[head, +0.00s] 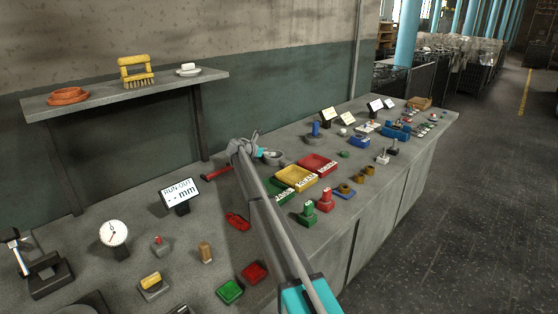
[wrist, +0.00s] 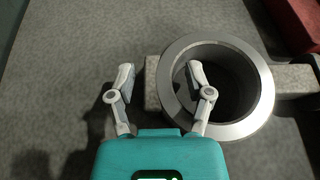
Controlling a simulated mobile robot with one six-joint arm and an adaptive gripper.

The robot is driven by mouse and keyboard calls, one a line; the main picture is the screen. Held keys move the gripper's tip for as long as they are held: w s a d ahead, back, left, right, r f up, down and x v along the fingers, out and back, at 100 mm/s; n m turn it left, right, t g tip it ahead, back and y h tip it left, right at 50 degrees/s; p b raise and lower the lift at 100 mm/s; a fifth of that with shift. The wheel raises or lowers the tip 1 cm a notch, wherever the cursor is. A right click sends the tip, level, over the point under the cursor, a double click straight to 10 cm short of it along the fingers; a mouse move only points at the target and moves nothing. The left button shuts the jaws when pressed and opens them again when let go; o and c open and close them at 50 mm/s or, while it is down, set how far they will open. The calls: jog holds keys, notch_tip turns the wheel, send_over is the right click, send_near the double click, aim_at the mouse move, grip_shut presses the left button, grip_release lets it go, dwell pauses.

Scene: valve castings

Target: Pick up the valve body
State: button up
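The valve body (wrist: 240,130) is a grey casting with a round metal rim, a deep hollow and a stub on each side. In the head view the valve body (head: 274,156) is small, just beyond my gripper (head: 247,141), and partly hidden. In the wrist view my gripper (wrist: 160,76) is open, its two fingers spread. The left finger is left of the rim, near the left stub. The right finger shows over the hollow, so the fingers lie to either side of the rim's left wall. I cannot tell how deep they reach or whether they touch.
A red tray (head: 318,163) stands right of the valve body, with yellow (head: 297,178) and green (head: 279,190) trays in front. A red-handled tool (head: 216,174) lies to the left. A wall shelf (head: 120,95) overhangs the back left. Several small parts cover the bench.

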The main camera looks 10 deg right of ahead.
grip_shut()
jog(key=shift+r, duration=0.2)
dwell(0.3)
jog(key=shift+w+r+p, duration=0.1)
jog(key=shift+r+p, duration=0.5)
jog(key=shift+p, duration=0.3)
notch_tip(320, 180, up, 2)
jog(key=shift+p, duration=1)
jog(key=s+r+p, duration=0.1)
jog(key=r+p, duration=0.1)
jog(key=s+a+r+p, duration=0.1)
jog(key=s, duration=0.1)
jog(key=s+r+p, duration=0.2)
jog(key=shift+a+r+p, duration=0.35)
jog(key=s+a+r+p, duration=0.3)
jog(key=s, duration=0.5)
jog(key=shift+r+p, duration=0.3)
jog(key=shift+r, duration=0.05)
jog(key=shift+s, duration=0.1)
